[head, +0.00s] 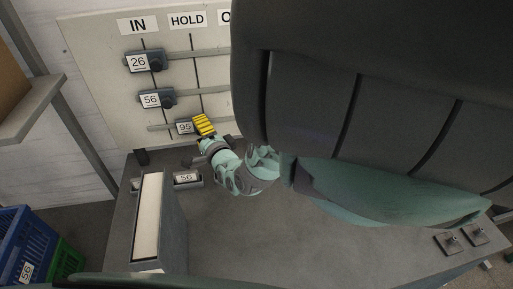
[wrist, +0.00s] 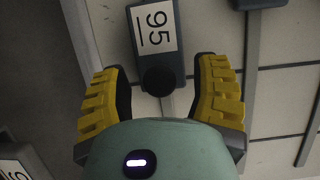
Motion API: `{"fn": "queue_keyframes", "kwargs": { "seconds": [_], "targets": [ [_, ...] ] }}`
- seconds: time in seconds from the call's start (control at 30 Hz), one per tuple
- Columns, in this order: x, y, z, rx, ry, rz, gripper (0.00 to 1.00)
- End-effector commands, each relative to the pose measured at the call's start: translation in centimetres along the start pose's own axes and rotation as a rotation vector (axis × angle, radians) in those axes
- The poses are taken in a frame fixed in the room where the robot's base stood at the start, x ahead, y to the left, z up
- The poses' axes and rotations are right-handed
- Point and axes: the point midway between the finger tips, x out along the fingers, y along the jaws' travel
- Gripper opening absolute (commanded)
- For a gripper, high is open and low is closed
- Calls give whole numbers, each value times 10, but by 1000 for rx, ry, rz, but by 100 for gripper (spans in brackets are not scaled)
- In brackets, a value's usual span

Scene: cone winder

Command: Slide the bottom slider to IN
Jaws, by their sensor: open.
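The bottom slider (head: 185,127), a dark block with a white label reading 95, is on the lowest rail of the pale board, right of the IN column and near the HOLD line. In the wrist view the slider (wrist: 155,35) has a round dark knob (wrist: 157,80) near its end. My gripper (head: 203,125), with ribbed yellow fingers, is in front of the slider and hides its knob in the head view. In the wrist view my gripper (wrist: 162,75) is open, one finger on each side of the knob, with gaps showing. The IN label (head: 138,25) is at the board's top left.
Upper sliders 26 (head: 138,62) and 56 (head: 151,99) sit at the IN column. The HOLD label (head: 187,20) is right of IN. A tall grey box (head: 150,215) and a small block labelled 56 (head: 187,178) stand on the table. My arm hides the board's right side.

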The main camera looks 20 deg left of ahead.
Motion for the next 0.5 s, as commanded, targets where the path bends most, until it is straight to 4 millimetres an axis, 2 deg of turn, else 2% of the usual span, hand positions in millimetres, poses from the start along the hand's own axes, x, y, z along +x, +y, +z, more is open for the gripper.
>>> {"fn": "queue_keyframes", "kwargs": {
  "seconds": [0.37,0.4,0.5],
  "targets": [
    [2,0,1,-1,-1,0,61],
    [2,0,1,-1,-1,0,64],
    [2,0,1,-1,-1,0,53]
  ]
}}
